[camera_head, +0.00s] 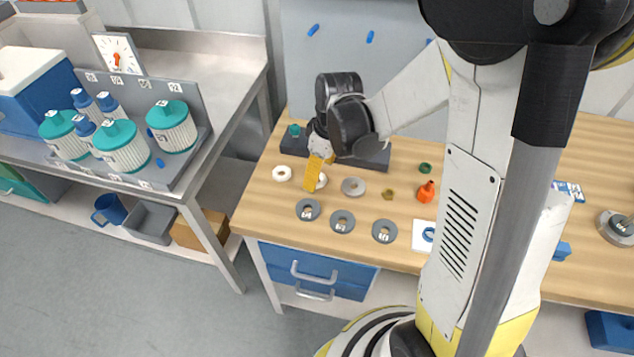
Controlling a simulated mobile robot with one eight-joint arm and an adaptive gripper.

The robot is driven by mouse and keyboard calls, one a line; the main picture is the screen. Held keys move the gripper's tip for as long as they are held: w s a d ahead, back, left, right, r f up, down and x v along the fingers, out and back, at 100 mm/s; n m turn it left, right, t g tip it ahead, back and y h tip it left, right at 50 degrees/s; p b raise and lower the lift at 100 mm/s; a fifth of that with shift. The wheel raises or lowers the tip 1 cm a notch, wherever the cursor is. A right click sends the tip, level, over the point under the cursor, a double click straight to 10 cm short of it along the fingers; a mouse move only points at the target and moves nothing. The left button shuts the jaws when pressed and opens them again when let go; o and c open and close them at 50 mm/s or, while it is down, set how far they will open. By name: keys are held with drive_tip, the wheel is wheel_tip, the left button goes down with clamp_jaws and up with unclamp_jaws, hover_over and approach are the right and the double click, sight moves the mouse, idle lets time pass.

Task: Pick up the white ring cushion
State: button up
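A white ring (282,174) lies flat on the wooden bench, left of my gripper. A second white round piece (322,181) sits right beside the orange fingers, partly hidden by them. I cannot tell which of the two is the ring cushion. My gripper (311,187) points down over the bench with its orange fingers low, between the two white pieces. The fingers overlap in this view, so their opening and any contact with the second white piece cannot be made out.
A grey ring (353,187) lies to the right, and several labelled grey discs (342,221) line the bench's front. An orange bottle (426,191), a green ring (425,168) and a dark rack (372,160) are nearby. The left counter holds teal-lidded vessels (122,147).

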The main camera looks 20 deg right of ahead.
drive_tip(key=f, duration=0.2)
drive_tip(key=shift+w+a+f+b, duration=0.15)
drive_tip(key=shift+w+f+b, duration=0.05)
drive_tip(key=shift+f+b, duration=0.2)
drive_tip(key=shift+r, duration=0.1)
drive_tip(key=c, duration=0.9)
drive_tip(key=shift+c, duration=0.2)
